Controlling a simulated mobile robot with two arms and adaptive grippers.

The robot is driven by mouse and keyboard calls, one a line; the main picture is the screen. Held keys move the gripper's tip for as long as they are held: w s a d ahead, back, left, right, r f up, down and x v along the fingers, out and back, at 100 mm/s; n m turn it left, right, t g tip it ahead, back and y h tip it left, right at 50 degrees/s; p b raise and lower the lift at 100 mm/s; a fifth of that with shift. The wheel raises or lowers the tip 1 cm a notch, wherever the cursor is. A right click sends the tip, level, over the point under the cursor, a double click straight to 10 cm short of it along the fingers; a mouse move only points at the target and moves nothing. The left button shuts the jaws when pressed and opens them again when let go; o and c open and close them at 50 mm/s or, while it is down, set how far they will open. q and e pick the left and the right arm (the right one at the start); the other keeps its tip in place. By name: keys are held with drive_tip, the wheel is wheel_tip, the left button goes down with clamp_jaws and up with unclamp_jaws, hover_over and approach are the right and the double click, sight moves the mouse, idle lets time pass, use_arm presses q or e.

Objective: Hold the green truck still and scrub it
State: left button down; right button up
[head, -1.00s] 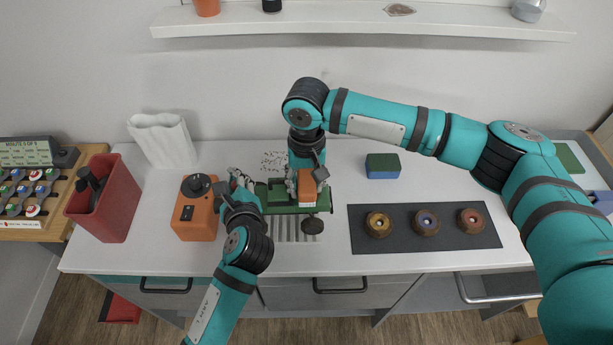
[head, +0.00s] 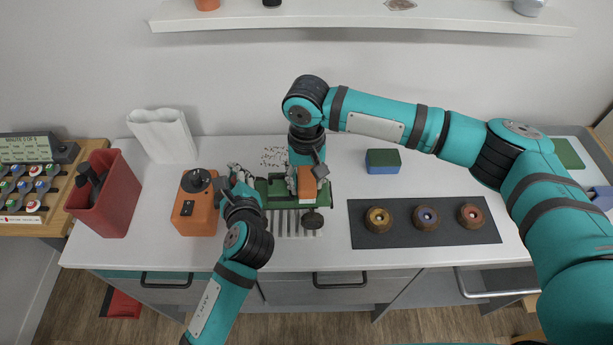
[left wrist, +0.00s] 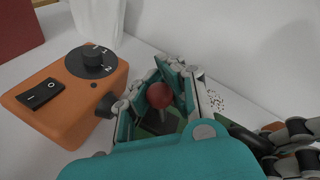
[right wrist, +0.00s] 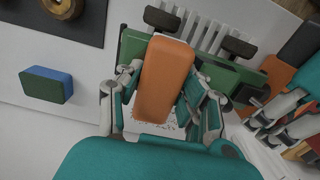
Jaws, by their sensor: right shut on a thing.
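The green truck (head: 276,190) stands on the counter above a ribbed strip. Its green body and dark wheels show in the right wrist view (right wrist: 137,45). My right gripper (head: 305,180) is shut on an orange brush (head: 307,192) with a pale underside, over the truck's right part; the brush fills the middle of the right wrist view (right wrist: 166,78). My left gripper (head: 240,176) is at the truck's left end. In the left wrist view its fingers stand apart, with a red ball-shaped knob (left wrist: 160,95) on a dark stem between them. The brush's contact with the truck is hidden.
An orange switch box (head: 195,207) and a red bin (head: 105,200) stand left, a white vase-like holder (head: 163,135) behind. A green-blue sponge (head: 382,161) and a dark mat (head: 400,242) with three round pieces lie right. Dark specks (head: 275,156) lie behind the truck.

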sight(324, 190)
drive_tip(key=shift+f, duration=0.3)
drive_tip(key=shift+s+d, duration=0.1)
drive_tip(key=shift+d, duration=1.9)
idle(0.5)
drive_tip(key=shift+a, duration=0.1)
drive_tip(key=shift+a, duration=1.9)
drive_tip(key=shift+d, duration=2)
drive_tip(key=shift+a+f, duration=0.1)
drive_tip(key=shift+a, duration=1.95)
